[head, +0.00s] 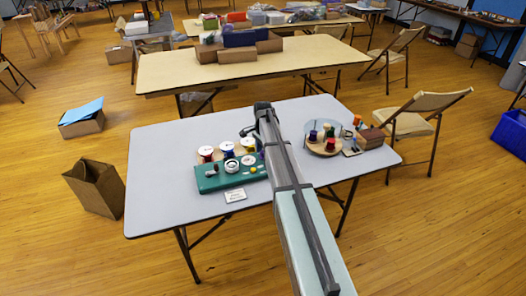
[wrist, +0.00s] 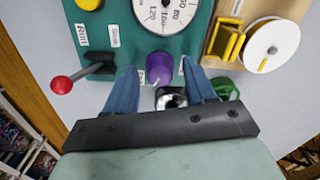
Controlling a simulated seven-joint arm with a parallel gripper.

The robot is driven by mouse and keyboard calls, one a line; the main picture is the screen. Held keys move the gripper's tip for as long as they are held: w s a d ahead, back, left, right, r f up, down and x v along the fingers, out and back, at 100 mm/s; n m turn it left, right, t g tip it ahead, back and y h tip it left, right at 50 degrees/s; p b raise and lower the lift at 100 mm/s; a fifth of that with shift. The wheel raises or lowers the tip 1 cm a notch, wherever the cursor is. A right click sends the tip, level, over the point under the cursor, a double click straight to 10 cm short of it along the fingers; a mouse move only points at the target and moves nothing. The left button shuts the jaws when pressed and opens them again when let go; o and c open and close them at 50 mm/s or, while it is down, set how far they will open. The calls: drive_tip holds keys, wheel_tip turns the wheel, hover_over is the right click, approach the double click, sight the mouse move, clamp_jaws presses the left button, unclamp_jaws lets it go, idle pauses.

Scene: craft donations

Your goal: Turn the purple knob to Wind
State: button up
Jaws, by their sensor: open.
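The purple knob (wrist: 159,66) stands on the green winder panel (wrist: 117,32) in the wrist view. My gripper (wrist: 160,70) is open, with one blue finger on each side of the knob. I cannot tell whether either finger touches it. In the head view the green panel (head: 210,184) sits on the grey table, and my arm hides the gripper and most of the knob's area.
A round dial (wrist: 166,12), a red-balled lever (wrist: 62,84) and a yellow button (wrist: 88,4) are near the knob. A white spool (wrist: 270,45) stands to the right. A tray of thread spools (head: 324,148) sits right of my arm. The table's left side is clear.

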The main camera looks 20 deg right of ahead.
drive_tip(key=shift+c, duration=0.4)
clamp_jaws()
drive_tip(key=shift+n, duration=0.4)
drive_tip(key=n, duration=0.4)
drive_tip(key=shift+n, duration=0.3)
drive_tip(key=n, duration=0.6)
drive_tip(key=shift+n, duration=0.3)
drive_tip(key=n, duration=1.1)
drive_tip(key=shift+n, duration=0.3)
